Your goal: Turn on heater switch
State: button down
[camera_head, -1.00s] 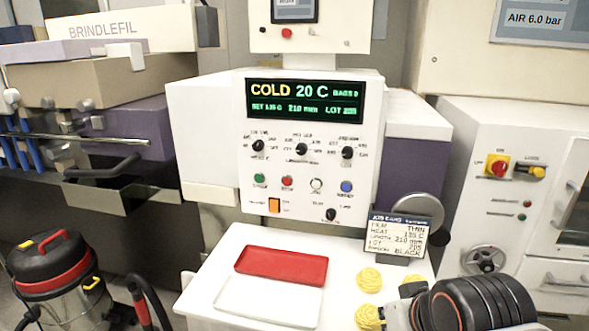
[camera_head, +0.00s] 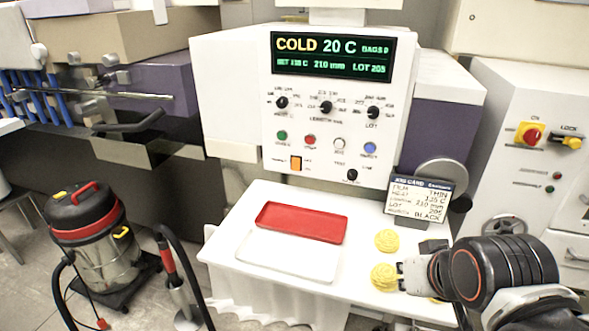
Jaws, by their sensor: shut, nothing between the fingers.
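The orange heater switch (camera_head: 296,163) is a small upright rocker at the lower left of the white control panel (camera_head: 245,70). The display (camera_head: 332,56) above it reads COLD 20 C. My gripper (camera_head: 402,276) is at the lower right over the white table, beside the yellow pasta nests (camera_head: 385,277), and well apart from the switch. Its fingers look small and close together, with nothing seen held in them. My dark wrist covers part of the table's right side.
A red tray (camera_head: 300,221) and a white tray (camera_head: 287,262) lie on the white table (camera_head: 228,231) below the panel. A job card (camera_head: 419,196) stands at its right back. A vacuum cleaner (camera_head: 95,240) stands on the floor at left.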

aim_at(295, 164)
jog(key=w+d+r+n+t+h, duration=0.1)
jog(key=w+r+n+t, duration=0.3)
jog(key=w, duration=0.8)
jog(key=w+r+n+t+h, duration=0.1)
jog(key=w+r+n+t, duration=0.3)
jog(key=w, duration=0.9)
jog(key=w+a+f+n+t+y, duration=0.35)
jog(key=w+a+n+y, duration=0.25)
jog(key=a+n, duration=0.3)
jog(key=a+f+n+g+y, duration=0.3)
jog(key=a+f+n+y, duration=0.1)
jog(key=a+f, duration=0.4)
notch_tip(295, 164, down, 2)
jog(key=shift+s+a+f+n, duration=0.15)
jog(key=shift+a+n, duration=0.1)
jog(key=shift+n, duration=0.45)
jog(key=shift+g, duration=0.25)
jog(key=w+d+b+x, duration=0.1)
jog(key=d+b+x, duration=0.1)
jog(key=x, duration=1.1)
jog(key=shift+d+b, duration=0.3)
jog(key=shift+b, duration=0.55)
